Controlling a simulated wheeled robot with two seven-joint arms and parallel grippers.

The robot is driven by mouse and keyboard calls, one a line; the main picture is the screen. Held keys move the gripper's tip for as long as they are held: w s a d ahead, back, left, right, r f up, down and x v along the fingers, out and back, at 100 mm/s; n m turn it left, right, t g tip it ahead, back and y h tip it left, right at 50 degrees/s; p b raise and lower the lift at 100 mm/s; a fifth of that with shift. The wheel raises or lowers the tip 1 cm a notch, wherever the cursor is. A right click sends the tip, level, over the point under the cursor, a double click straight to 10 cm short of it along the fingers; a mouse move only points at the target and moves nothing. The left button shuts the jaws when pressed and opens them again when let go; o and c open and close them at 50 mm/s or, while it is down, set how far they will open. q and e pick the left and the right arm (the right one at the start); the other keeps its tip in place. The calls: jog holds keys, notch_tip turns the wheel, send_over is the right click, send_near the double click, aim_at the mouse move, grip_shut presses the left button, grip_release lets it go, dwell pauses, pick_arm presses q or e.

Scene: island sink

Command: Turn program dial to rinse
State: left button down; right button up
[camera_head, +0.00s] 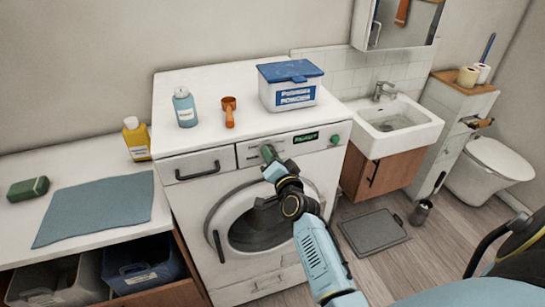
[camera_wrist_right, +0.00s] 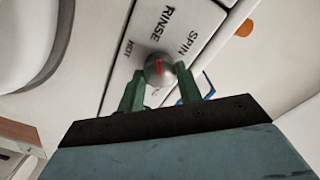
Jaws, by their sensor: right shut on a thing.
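The washing machine (camera_head: 192,190) stands in the middle of the head view, with its control panel (camera_head: 302,144) along the top front. In the right wrist view, the round grey program dial (camera_wrist_right: 158,72) carries a red mark. The labels HOT, RINSE (camera_wrist_right: 166,35) and SPIN are printed around its upper side; the mark lies roughly towards RINSE, but I cannot tell its exact setting. My right gripper (camera_wrist_right: 160,82) is shut on the dial, one green finger on each side. In the head view, my right gripper (camera_head: 268,154) is at the panel and hides the dial. My left gripper is not in view.
A detergent drawer (camera_head: 198,167) is left of the dial, and the round door (camera_head: 225,235) is below. A blue bottle (camera_head: 184,108), an orange scoop (camera_head: 229,112) and a powder box (camera_head: 289,88) stand on top. A sink (camera_head: 393,125) is to the right.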

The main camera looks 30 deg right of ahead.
dwell(0.3)
jog(key=o, duration=1)
jog(key=shift+s, duration=0.15)
jog(key=b+v, duration=0.1)
jog(key=v, duration=1.2)
jog(key=shift+a, duration=0.1)
